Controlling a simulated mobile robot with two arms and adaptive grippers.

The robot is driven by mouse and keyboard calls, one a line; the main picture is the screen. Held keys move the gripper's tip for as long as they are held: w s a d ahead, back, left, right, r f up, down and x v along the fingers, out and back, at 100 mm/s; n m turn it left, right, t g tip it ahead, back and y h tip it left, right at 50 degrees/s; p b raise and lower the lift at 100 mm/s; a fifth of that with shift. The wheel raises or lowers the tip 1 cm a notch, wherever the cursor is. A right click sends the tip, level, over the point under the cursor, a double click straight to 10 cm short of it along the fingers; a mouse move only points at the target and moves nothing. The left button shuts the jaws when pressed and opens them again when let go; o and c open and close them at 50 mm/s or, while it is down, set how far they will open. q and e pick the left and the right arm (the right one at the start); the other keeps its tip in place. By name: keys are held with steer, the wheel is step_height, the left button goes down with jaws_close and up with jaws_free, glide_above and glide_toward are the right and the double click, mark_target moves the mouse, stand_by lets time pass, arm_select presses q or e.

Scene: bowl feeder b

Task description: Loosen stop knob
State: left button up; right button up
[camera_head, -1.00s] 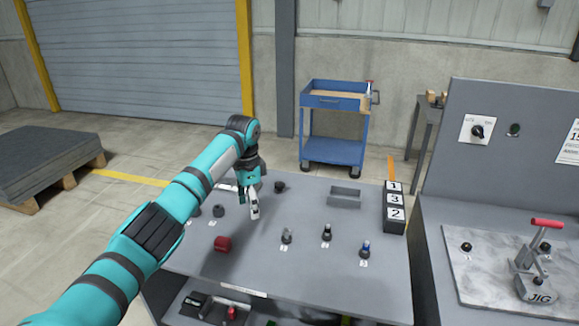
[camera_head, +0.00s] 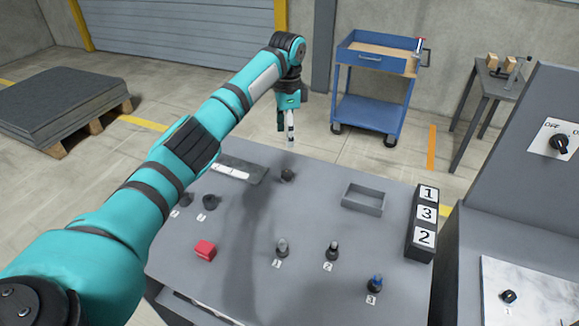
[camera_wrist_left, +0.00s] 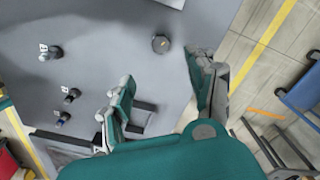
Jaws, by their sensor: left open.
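A dark round knob (camera_head: 288,175), which looks like the stop knob, stands on the grey table at the right end of a dark slotted plate (camera_head: 240,168). It also shows in the left wrist view (camera_wrist_left: 161,43), ahead of the fingers. My left gripper (camera_head: 291,138) is raised, pointing down, and appears above and behind the knob in the head view. In the left wrist view its fingers (camera_wrist_left: 160,85) are spread wide with nothing between them. The gripper does not touch the knob. My right gripper is not in view.
Pegs numbered 1 (camera_head: 282,248), 2 (camera_head: 332,250) and 3 (camera_head: 375,284) stand towards the table's front. A red block (camera_head: 205,250), a shallow grey tray (camera_head: 345,197) and a number block (camera_head: 411,240) are on the table. A blue cart (camera_head: 345,112) stands behind it.

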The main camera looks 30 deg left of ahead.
mark_target(288, 172)
arm_select(q)
step_height(288, 172, down, 13)
steer(key=shift+w+p, duration=0.1)
steer(key=shift+p, duration=0.8)
steer(key=shift+f, duration=0.5)
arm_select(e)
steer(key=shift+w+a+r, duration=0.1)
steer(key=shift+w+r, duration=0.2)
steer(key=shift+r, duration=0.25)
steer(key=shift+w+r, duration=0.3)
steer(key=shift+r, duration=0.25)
arm_select(q)
steer(key=shift+c, duration=0.2)
steer(key=shift+c, duration=1)
steer(key=c, duration=0.9)
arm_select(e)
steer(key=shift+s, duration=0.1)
